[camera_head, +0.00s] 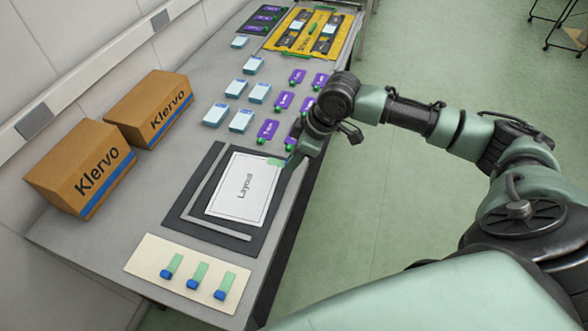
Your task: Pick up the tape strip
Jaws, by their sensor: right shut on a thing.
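A light green tape strip (277,162) shows at the upper right corner of the white "Layout" sheet (245,188), right by the tips of my right gripper (291,160). The gripper points down there and is shut on the strip; its fingers are small and partly hidden by the wrist. I cannot tell whether the strip touches the sheet. Several more green strips with blue ends, such as one tape strip (198,272), lie on a cream card (145,253) at the near end of the table. My left gripper is not in view.
Two brown Klervo boxes (80,165) stand along the wall at left. Light blue boxes (241,120) and purple tags (267,130) lie in groups beyond the sheet. A yellow mat (285,40) is at the far end. The grey table (150,185) has bare room between boxes and sheet.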

